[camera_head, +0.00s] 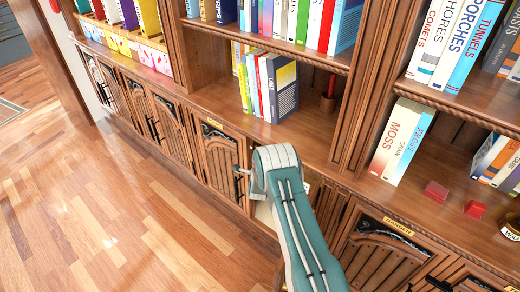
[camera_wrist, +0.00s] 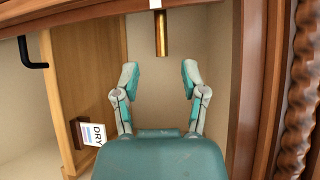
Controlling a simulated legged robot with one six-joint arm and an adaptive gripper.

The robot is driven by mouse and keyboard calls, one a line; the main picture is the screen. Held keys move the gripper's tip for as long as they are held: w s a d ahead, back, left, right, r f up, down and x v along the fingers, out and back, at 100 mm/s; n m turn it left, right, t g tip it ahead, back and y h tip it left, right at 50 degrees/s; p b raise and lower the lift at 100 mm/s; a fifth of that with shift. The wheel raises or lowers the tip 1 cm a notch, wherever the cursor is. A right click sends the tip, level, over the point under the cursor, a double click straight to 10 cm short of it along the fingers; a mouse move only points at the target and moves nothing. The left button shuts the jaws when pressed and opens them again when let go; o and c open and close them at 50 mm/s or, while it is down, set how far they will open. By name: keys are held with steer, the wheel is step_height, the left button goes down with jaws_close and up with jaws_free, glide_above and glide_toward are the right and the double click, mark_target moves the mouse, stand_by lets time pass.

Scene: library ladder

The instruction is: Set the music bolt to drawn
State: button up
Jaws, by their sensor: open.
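My gripper (camera_wrist: 158,85) is open and empty in the wrist view, its two teal-tipped fingers spread apart. A brass rod (camera_wrist: 161,34) hangs beyond and between the fingertips, apart from them, with a small white tag (camera_wrist: 155,4) above it. A black bent handle (camera_wrist: 32,52) shows at the upper left. No readable label says music, so I cannot tell which of these is the music bolt.
A carved post (camera_wrist: 298,95) is at the right. In the head view, cabinet doors (camera_head: 222,160) line the bookcase, one labelled GARDEN (camera_head: 398,226). The floor (camera_head: 110,215) is clear.

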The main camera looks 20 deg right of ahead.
steer(key=x, duration=0.6)
steer(key=shift+d, duration=0.25)
steer(key=shift+w+f, duration=0.1)
steer(key=shift+w, duration=0.45)
steer(key=shift+c, duration=0.2)
